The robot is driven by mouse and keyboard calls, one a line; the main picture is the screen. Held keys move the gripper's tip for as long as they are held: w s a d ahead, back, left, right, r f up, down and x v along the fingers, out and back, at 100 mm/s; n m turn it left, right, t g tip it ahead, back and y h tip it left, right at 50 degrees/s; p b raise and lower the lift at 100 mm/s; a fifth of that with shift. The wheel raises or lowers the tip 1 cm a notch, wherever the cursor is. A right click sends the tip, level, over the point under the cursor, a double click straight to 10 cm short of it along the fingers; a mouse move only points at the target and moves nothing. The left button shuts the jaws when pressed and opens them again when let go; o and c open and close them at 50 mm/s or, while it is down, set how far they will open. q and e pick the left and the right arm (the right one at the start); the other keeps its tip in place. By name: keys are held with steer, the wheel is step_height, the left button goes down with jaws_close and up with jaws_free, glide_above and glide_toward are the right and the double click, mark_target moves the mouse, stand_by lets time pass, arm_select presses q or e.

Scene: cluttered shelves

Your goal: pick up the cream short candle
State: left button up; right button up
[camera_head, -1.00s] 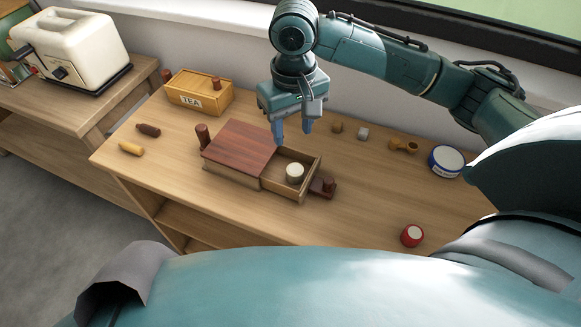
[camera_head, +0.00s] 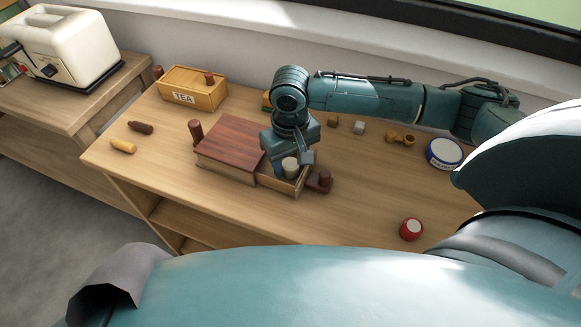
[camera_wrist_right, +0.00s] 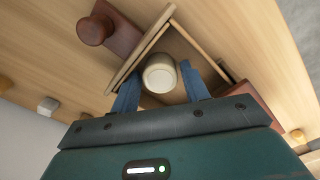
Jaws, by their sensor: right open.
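The cream short candle (camera_head: 290,167) stands in the open drawer (camera_head: 295,187) of a small box with a dark red-brown lid (camera_head: 231,143). My right gripper (camera_head: 283,168) is lowered into the drawer at the candle. In the right wrist view the candle (camera_wrist_right: 160,73) sits between the two blue fingers of the open gripper (camera_wrist_right: 162,88). The left finger is close to the candle's side; I cannot tell whether it touches. The far side of the candle is hidden in the head view. My left gripper is not in view.
A dark wooden piece with a knob (camera_head: 320,181) is at the drawer's front. A yellow TEA box (camera_head: 193,90) stands at the back left. A blue-white tin (camera_head: 444,154) and a red jar (camera_head: 411,229) are on the right. The table's front right is mostly clear.

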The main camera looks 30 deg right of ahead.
steer(key=shift+c, duration=0.4)
steer(key=c, duration=0.7)
steer(key=shift+o, duration=0.2)
